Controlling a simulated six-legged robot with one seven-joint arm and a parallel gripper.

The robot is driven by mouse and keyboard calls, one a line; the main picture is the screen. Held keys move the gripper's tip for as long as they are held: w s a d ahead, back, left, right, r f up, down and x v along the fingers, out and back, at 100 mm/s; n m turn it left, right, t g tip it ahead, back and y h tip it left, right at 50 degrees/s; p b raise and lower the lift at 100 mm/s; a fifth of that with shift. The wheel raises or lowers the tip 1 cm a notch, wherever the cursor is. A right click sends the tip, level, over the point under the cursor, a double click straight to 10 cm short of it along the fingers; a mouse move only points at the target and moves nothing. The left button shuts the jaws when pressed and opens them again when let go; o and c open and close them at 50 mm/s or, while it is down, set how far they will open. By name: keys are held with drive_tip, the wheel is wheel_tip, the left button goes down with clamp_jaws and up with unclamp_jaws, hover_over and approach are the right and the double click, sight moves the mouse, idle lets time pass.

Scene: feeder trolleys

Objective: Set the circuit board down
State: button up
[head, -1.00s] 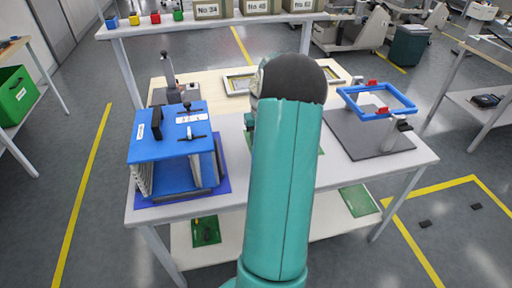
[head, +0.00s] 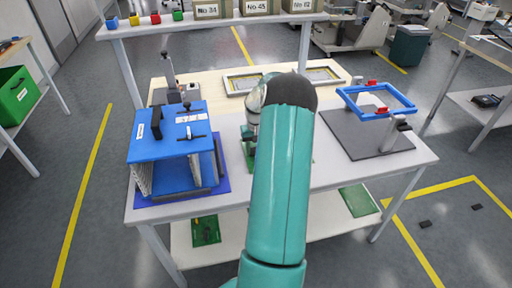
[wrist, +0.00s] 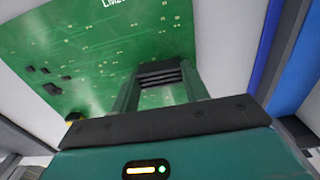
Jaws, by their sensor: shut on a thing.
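The circuit board (wrist: 95,45) is a green plate with small dark parts and white print, filling the upper left of the wrist view. In the head view my arm hides most of the gripper and board; a bit of green (head: 248,156) shows left of the arm, over the white table (head: 310,190). I cannot tell whether the board touches the table.
A blue rack (head: 165,150) on a blue mat stands at the table's left. A blue frame fixture (head: 375,103) on a grey plate (head: 365,140) stands at the right. A framed panel (head: 240,85) lies behind. Green boards (head: 205,231) (head: 358,200) lie on the lower shelf.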

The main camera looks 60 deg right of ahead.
drive_tip(key=o, duration=1.3)
wheel_tip(320, 180, up, 12)
drive_tip(key=w+a+r+n+h, duration=0.1)
drive_tip(key=w+a+r, duration=0.1)
drive_tip(key=a+r, duration=0.5)
drive_tip(key=w+a+r+n+t, duration=0.1)
drive_tip(key=w+a+r+n, duration=0.15)
drive_tip(key=a, duration=0.85)
drive_tip(key=w+a+r+n+h, duration=0.1)
drive_tip(key=w+a+r, duration=0.3)
drive_tip(key=a, duration=0.5)
drive_tip(key=s+a+r+n+t, duration=0.1)
drive_tip(key=s+a, duration=0.4)
drive_tip(key=a, duration=0.3)
drive_tip(key=s+a+r+n+t+y, duration=0.1)
drive_tip(key=s+a+n+t, duration=0.1)
drive_tip(key=s+a, duration=0.3)
drive_tip(key=s+a+r+n+t+y, duration=0.1)
drive_tip(key=s+a, duration=0.4)
drive_tip(key=a, duration=0.8)
drive_tip(key=shift+s+r+n+t, duration=0.1)
drive_tip(key=shift+s+n+t, duration=0.2)
drive_tip(key=shift+s, duration=0.1)
